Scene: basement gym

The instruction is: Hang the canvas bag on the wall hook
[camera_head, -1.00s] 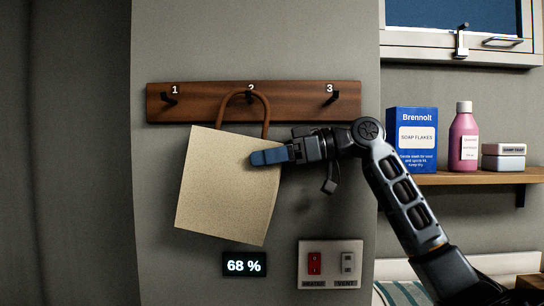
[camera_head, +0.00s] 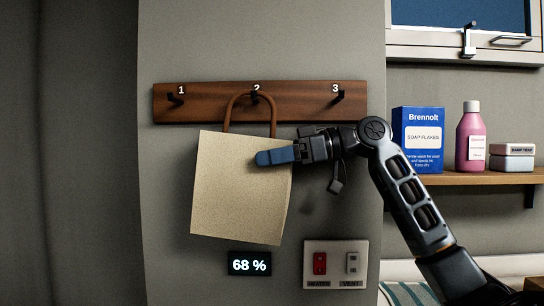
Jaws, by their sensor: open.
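The beige canvas bag (camera_head: 235,200) is against the wall below the wooden hook board (camera_head: 215,110). Its brown looped handle (camera_head: 229,112) reaches up to the middle hook (camera_head: 255,95), numbered 2, and the top of the loop lies at that hook. The bag is tilted slightly. My gripper (camera_head: 266,157) is open, with its blue fingers in front of the bag's upper right part. Whether the fingers touch the bag cannot be told, and the far finger is hidden.
Hooks 1 (camera_head: 176,100) and 3 (camera_head: 338,97) are empty. Below are a 68 % display (camera_head: 249,264) and a switch panel (camera_head: 335,264). On the right, a shelf (camera_head: 455,179) holds a soap flakes box (camera_head: 417,140), a pink bottle (camera_head: 470,140) and small boxes (camera_head: 512,157).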

